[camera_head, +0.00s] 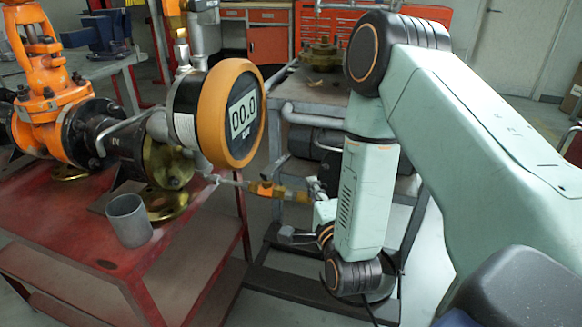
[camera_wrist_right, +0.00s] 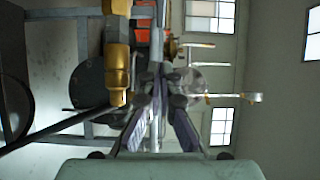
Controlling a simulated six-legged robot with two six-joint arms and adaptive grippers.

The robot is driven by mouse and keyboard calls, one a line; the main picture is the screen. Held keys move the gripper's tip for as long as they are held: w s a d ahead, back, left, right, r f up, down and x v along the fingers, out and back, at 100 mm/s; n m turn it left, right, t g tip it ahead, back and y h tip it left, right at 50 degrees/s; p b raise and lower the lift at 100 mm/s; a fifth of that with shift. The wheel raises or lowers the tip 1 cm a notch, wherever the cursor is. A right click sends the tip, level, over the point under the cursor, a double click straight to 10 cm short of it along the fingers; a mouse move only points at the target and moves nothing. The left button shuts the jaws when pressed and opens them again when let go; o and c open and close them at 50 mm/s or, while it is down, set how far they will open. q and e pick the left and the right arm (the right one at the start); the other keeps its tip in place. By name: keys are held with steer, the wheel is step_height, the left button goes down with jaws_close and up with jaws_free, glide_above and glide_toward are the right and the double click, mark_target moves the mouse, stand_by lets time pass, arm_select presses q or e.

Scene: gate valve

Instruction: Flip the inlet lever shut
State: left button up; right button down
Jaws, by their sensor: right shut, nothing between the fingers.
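A thin inlet line runs right from below the round gauge, with a small orange part (camera_head: 265,188) on it that looks like the inlet lever. A brass fitting (camera_head: 295,196) is beside it; a brass fitting (camera_wrist_right: 117,60) also shows close up in the right wrist view. My left gripper is not in view.
The gauge (camera_head: 242,112) reads 00.0 and overhangs the red table (camera_head: 75,255). A grey cup (camera_head: 129,220) stands near the table's edge. An orange gate valve (camera_head: 45,115) is at left. A grey workbench (camera_head: 310,92) stands behind my right arm.

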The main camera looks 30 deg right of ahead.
mark_target(288, 160)
steer(key=w+b, duration=0.2)
steer(key=w, duration=0.6)
steer(key=shift+w, duration=0.35)
steer(key=shift+w+d, duration=0.1)
steer(key=shift+w, duration=0.5)
